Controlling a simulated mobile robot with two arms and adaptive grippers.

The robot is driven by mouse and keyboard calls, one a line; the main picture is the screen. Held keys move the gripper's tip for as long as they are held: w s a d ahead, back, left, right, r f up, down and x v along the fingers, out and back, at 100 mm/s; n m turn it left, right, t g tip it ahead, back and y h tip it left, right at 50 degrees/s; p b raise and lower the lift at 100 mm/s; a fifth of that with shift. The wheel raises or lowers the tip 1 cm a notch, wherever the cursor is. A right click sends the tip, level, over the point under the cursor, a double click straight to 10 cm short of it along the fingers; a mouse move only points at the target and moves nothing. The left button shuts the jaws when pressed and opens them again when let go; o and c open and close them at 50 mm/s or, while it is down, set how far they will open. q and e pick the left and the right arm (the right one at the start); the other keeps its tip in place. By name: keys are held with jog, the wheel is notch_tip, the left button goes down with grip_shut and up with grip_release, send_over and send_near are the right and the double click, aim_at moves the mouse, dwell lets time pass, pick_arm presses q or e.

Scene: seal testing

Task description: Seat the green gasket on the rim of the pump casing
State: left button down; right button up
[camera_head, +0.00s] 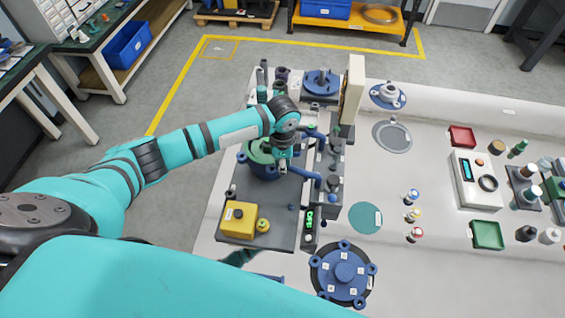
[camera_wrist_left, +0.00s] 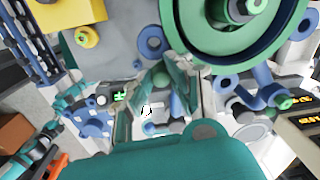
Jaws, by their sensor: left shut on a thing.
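The green gasket (camera_head: 262,150) is a ring at the blue pump casing (camera_head: 262,172) on the dark plate, partly hidden by my left wrist. In the left wrist view the gasket (camera_wrist_left: 188,42) is large at the upper right, with blue casing showing beside it. My left gripper (camera_head: 283,168) points down at the casing's right side. Its fingers (camera_wrist_left: 172,82) reach the gasket's near edge and are shut on it. I cannot tell whether the gasket touches the rim all round.
A yellow box (camera_head: 238,220) stands at the plate's front left, and a device with a green display (camera_head: 309,218) at its right. A blue flanged cover (camera_head: 343,272) lies in front. A tall cream panel (camera_head: 352,90) stands behind.

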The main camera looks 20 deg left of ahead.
pick_arm(q)
jog(key=shift+f, duration=0.1)
dwell(0.4)
jog(key=c, duration=1.1)
grip_release()
jog(key=shift+c, duration=0.2)
notch_tip(320, 180, up, 5)
jog(key=p, duration=0.5)
jog(key=shift+f, duration=0.1)
jog(key=shift+r+p, duration=0.3)
jog(key=shift+p, duration=0.1)
jog(key=shift+r, duration=1.85)
